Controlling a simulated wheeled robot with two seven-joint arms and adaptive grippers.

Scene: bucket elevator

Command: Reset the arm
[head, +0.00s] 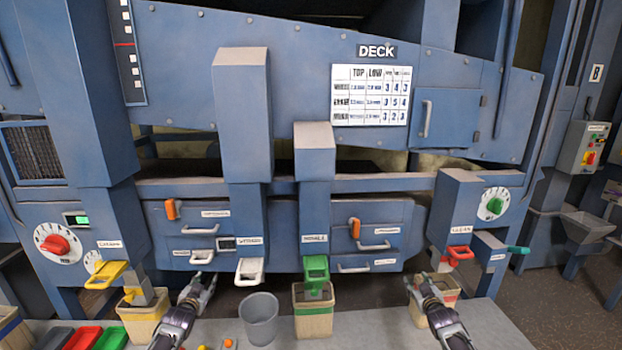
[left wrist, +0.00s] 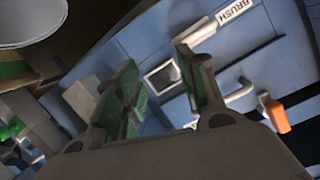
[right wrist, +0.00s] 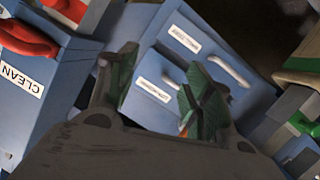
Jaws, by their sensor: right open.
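My left gripper (head: 203,279) is in front of the machine's lower middle, left of the grey bucket (head: 260,318). In the left wrist view its green-padded fingers (left wrist: 158,75) stand apart with nothing between them. My right gripper (head: 420,279) is in front of the machine's right side, over the bin (head: 443,312) under the red spout, apparently empty. In the right wrist view its fingers (right wrist: 160,72) also stand apart with nothing between them. Drawer fronts and handles show beyond both grippers. My forearms hide part of the table.
The blue machine (head: 270,225) has a yellow spout (head: 106,275), a white spout (head: 250,270), a green spout (head: 316,267) and a red spout (head: 460,253). Bins (head: 313,322) stand below. Coloured trays (head: 82,338) lie at the left. The table (head: 375,330) is clear between the green-spout bin and my right arm.

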